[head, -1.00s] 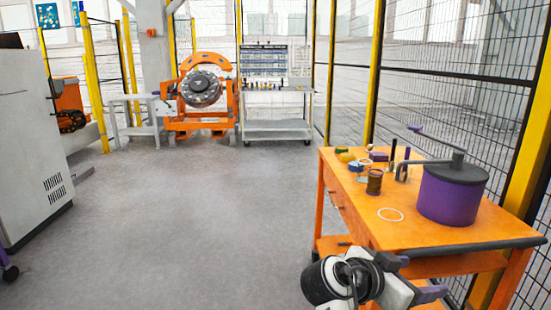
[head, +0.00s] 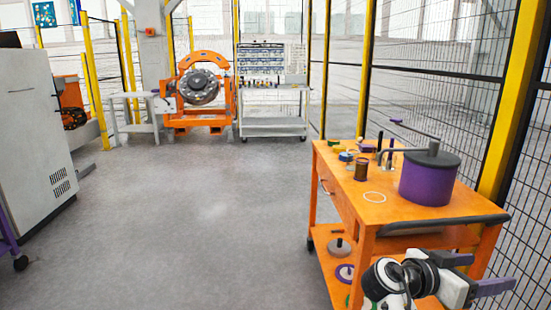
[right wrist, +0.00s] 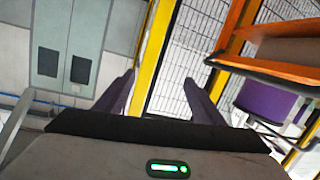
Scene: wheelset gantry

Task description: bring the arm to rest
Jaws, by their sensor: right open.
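My right gripper (head: 492,271) is at the bottom right of the head view, beside the front end of the orange cart (head: 345,188). Its two purple fingers are spread apart with nothing between them, and they point to the right. In the right wrist view the open fingers (right wrist: 158,80) frame a yellow post and mesh fence behind them. The gripper looks clear of the cart, though in the head view it overlaps the cart's lower part. My left gripper is not in view.
A grey cabinet (head: 35,140) is at left. An orange gantry (head: 205,118) stands far back. The middle floor is clear.

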